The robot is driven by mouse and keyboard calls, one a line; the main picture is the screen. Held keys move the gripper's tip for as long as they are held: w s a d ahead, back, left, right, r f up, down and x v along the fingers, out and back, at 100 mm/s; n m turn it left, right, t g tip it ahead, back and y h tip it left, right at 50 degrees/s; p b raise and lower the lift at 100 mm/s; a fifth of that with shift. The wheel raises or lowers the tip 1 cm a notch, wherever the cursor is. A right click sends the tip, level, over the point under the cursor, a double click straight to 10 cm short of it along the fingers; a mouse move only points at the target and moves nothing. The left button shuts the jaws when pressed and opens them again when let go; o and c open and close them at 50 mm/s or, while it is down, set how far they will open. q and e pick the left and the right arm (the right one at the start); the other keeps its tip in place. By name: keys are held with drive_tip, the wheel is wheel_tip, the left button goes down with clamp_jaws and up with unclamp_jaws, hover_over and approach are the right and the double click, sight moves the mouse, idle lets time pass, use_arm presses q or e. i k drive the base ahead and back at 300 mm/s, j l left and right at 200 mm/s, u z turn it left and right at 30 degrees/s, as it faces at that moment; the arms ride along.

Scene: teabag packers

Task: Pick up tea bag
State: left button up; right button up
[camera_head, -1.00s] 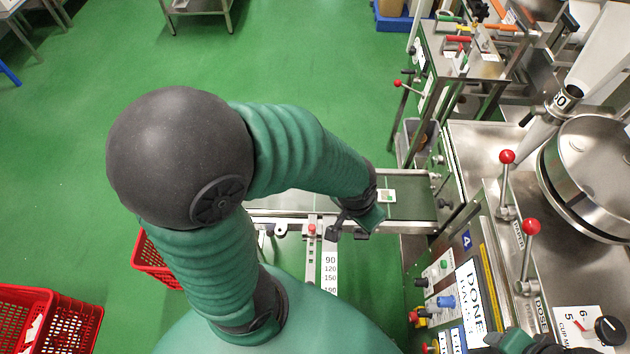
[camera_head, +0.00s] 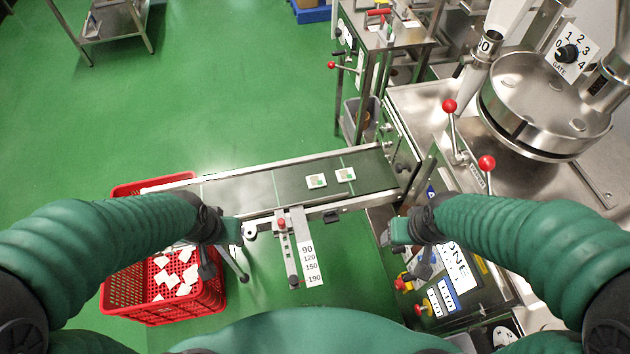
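Two small white tea bags lie flat on the conveyor belt, a left one (camera_head: 316,181) and a right one (camera_head: 345,175), each with a green and tan patch. They are a short gap apart near the belt's right end. My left gripper (camera_head: 220,248) is open and empty, in front of the belt's left part and above the red basket's right side. My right gripper (camera_head: 409,250) is open and empty, in front of the belt's right end by the machine's control panel. Both grippers are apart from the two bags.
The conveyor belt (camera_head: 245,192) runs from the machine to a red basket (camera_head: 120,290) holding several white bags. A scale bar (camera_head: 309,262) and small fixtures stand along the belt's front edge. Red-knobbed levers (camera_head: 450,107) and a steel hopper rise at right.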

sight(316, 181)
drive_tip(key=i+u, duration=0.15)
drive_tip(key=u, duration=0.35)
drive_tip(key=i+l+u, duration=0.1)
drive_tip(key=u, duration=0.35)
drive_tip(key=i+l+u, duration=0.1)
drive_tip(key=l+u, duration=0.15)
drive_tip(key=u, duration=0.25)
